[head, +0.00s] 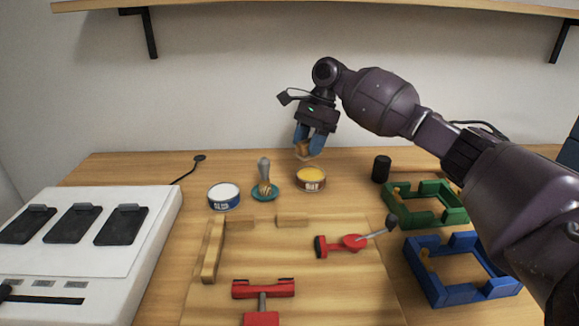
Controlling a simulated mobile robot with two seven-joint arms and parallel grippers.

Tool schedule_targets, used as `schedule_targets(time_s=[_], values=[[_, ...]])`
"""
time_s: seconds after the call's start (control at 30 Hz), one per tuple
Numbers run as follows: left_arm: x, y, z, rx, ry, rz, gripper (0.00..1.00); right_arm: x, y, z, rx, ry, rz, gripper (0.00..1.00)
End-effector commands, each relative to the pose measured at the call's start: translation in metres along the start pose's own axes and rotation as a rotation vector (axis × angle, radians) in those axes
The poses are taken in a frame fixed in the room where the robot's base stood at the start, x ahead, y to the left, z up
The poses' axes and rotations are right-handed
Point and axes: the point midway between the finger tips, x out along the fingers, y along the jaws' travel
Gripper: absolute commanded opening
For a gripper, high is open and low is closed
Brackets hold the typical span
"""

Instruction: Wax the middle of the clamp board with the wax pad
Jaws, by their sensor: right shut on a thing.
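My right gripper (306,148), with blue fingers pointing down, is shut on a small tan-brown wax pad (303,152). The pad is above and behind a round tin with a yellow top (311,178); a gap shows between them. The clamp board (300,268) is a flat wooden board in the front middle, with wooden strips (213,250) along its left and back. A red clamp (263,289) is at its front and a red toggle clamp (345,244) at its right. The middle of the board is bare. My left gripper is out of view.
A white-topped tin (224,196) and a brush-like tool (264,180) on a green dish stand behind the board. A green frame (428,205), a blue frame (462,270) and a black cylinder (381,168) are at the right. A white machine (95,235) fills the left.

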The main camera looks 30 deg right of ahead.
Motion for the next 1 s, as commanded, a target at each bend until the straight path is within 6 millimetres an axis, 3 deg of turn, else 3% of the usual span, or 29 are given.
schedule_targets(time_s=[0.27, 0.57, 1.0], values=[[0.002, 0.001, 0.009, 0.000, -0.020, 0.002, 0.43, -0.005, -0.006, -0.018, 0.090, 0.000, -0.037, 0.27], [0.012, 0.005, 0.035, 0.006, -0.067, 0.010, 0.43, 0.025, -0.006, -0.031, 0.091, 0.002, -0.028, 0.27], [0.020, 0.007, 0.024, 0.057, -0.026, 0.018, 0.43, 0.046, -0.006, -0.039, 0.087, 0.001, -0.035, 0.27]])
